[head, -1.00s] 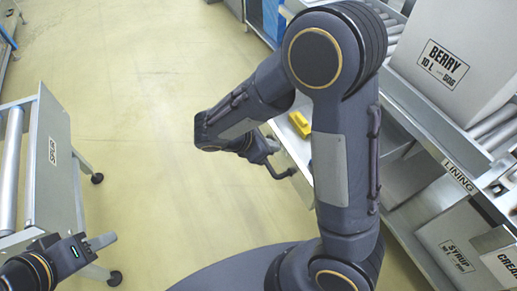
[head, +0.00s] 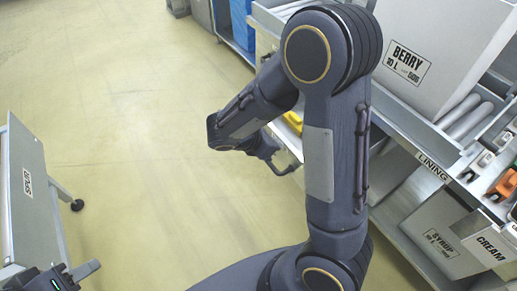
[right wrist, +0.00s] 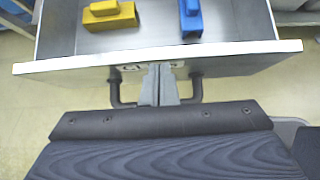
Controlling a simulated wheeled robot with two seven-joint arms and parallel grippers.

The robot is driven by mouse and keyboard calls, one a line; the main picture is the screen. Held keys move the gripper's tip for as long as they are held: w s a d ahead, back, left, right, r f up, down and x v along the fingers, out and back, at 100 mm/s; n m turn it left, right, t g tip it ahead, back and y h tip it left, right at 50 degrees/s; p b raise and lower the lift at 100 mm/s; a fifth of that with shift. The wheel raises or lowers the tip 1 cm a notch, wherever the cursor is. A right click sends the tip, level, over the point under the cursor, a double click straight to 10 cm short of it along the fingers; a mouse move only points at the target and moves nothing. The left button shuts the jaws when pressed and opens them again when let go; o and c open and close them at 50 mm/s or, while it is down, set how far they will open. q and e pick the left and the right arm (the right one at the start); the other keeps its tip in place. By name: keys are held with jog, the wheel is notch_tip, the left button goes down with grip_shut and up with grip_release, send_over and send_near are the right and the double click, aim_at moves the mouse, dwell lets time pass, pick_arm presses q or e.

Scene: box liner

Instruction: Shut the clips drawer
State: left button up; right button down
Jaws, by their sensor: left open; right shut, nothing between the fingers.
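An open drawer (right wrist: 225,60) fills the top of the right wrist view, its pale front edge running across. A yellow clip (right wrist: 108,14) and a blue clip (right wrist: 190,18) lie inside. The drawer's dark handle (right wrist: 115,92) shows on both sides of my right gripper (right wrist: 160,78). That gripper is shut and empty, with its fingertips at the drawer front between the handle posts; I cannot tell if they touch it. In the head view the drawer and yellow clip (head: 293,121) are mostly behind my right arm. My left gripper (head: 85,270) is open at the bottom left, partly cut off.
A metal counter marked LINING (head: 433,167) runs along the right, with a BERRY box (head: 430,50) on top and SYRUP (head: 435,240) and CREAM (head: 485,250) boxes below. A SPUR roller stand (head: 30,190) is at the left. The yellow floor between is clear.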

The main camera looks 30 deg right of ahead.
jog(key=w+d+p, duration=0.1)
jog(key=w+d, duration=0.1)
jog(key=d, duration=2.2)
jog(key=shift+p, duration=0.35)
